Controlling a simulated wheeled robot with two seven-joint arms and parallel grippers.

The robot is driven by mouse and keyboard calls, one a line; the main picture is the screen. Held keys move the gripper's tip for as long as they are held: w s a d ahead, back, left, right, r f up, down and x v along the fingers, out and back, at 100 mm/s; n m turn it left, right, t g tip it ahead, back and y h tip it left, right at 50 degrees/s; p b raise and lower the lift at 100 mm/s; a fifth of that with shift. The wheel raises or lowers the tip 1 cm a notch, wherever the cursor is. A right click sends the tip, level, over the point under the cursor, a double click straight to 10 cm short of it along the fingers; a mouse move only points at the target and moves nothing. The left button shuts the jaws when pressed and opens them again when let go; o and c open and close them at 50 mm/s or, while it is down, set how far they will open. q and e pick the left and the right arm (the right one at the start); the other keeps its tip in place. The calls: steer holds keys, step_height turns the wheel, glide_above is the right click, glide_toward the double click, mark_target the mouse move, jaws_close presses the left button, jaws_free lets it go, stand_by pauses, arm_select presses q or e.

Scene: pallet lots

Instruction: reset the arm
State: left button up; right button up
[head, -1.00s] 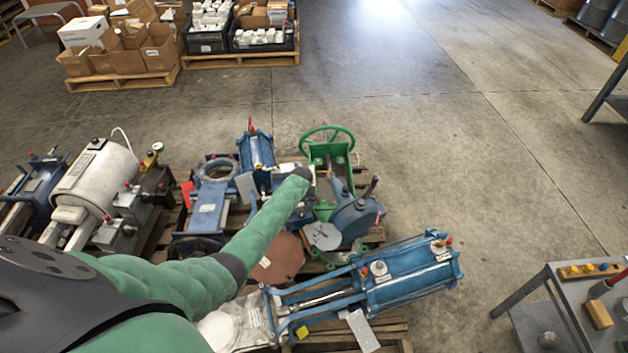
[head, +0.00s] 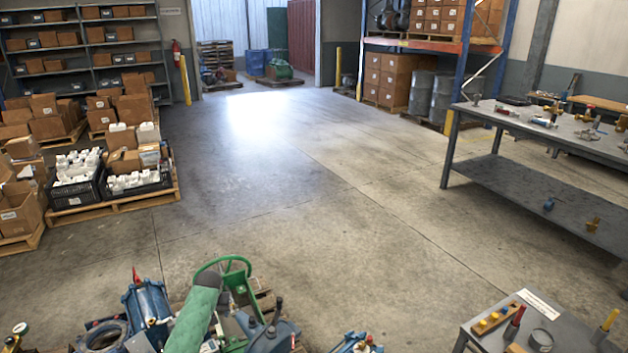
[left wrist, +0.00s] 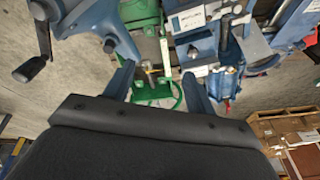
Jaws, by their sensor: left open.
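My left gripper (left wrist: 158,72) shows in the left wrist view with its two blue-grey fingers apart and nothing between them. It is above the pallet of machine parts. A green machine frame with a handwheel (left wrist: 150,90) lies beyond and between the fingers. In the head view my green-sleeved left arm (head: 195,315) rises at the bottom, in front of the green handwheel machine (head: 238,282); the gripper itself is hidden there. My right gripper is in neither view.
Blue machines (head: 148,305) crowd the bottom left. A small grey bench (head: 560,325) stands at the bottom right, and a long grey workbench (head: 560,130) at the right. A pallet with black crates (head: 115,203) is at the left. The middle floor is clear.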

arm_select(q)
steer(key=d+r+m+t, duration=0.1)
steer(key=d+r, duration=0.3)
steer(key=r, duration=0.4)
steer(key=s+d+r+m+t+h, duration=0.1)
steer(key=s+d+r, duration=0.4)
steer(key=s, duration=0.4)
steer(key=s+d+r+m+t+h, duration=0.1)
steer(key=s+d+r+m, duration=0.1)
steer(key=s+d+r, duration=0.5)
steer(key=s+d+f, duration=0.1)
steer(key=s, duration=0.9)
steer(key=s+d+f, duration=0.1)
steer(key=s+d, duration=0.1)
steer(key=s, duration=0.9)
steer(key=s+f+g, duration=0.2)
steer(key=s+f, duration=0.2)
steer(key=s, duration=0.5)
steer(key=s+d+f+g+h, duration=0.1)
steer(key=s+f, duration=0.4)
steer(key=s, duration=0.4)
steer(key=shift+f+n+g, duration=0.15)
steer(key=shift+n+g, duration=0.25)
steer(key=shift+s+d, duration=0.1)
